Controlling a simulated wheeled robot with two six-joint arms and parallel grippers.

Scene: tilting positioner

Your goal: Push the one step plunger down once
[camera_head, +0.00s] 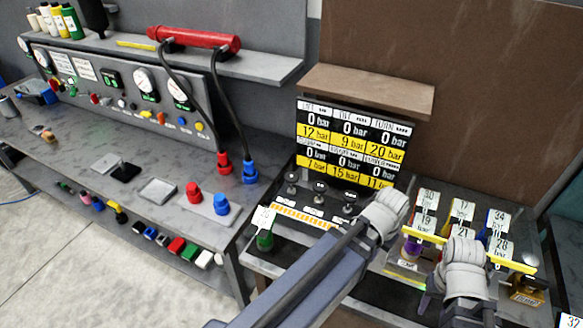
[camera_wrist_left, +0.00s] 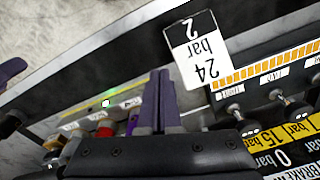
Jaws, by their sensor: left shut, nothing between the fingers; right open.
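Three dark round-headed plungers (camera_head: 320,188) stand in a row below the black and yellow pressure board (camera_head: 345,145). Their labels are too small to read, so I cannot tell which is the one step plunger. Two plunger heads also show in the left wrist view (camera_wrist_left: 275,95), right of my left gripper. My left gripper (camera_wrist_left: 160,74) is shut and empty, its purple fingers apart from the plungers. In the head view my own arm hides its fingertips. My right gripper (camera_head: 425,302) is open, low at the right rack and partly hidden behind its wrist.
A card reading 24 bar (camera_wrist_left: 198,48) stands close to my left fingers. Several number cards (camera_head: 462,211) stand on the right rack, near both wrists. A brown shelf (camera_head: 368,90) overhangs the board.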

